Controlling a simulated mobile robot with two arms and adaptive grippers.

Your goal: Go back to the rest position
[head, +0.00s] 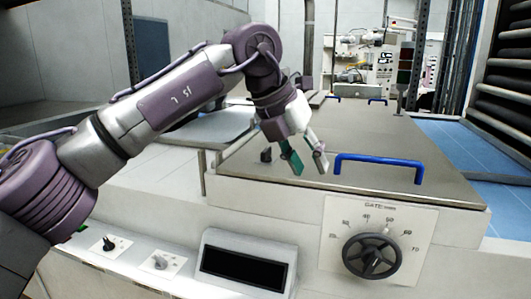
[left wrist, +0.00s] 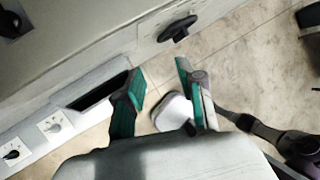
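My left gripper (head: 309,170) is open and empty. In the head view it shows in front of the grey lid (head: 290,130) of the roller sheeter, left of the blue handle (head: 378,160), apart from it.
The sheeter front carries a black handwheel (head: 371,256) with a gate scale, a dark display (head: 243,268) and small knobs (head: 109,244). The handwheel also shows in the left wrist view (left wrist: 177,28). Blue surface (head: 455,150) lies right of the lid; dark racks (head: 500,90) stand behind.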

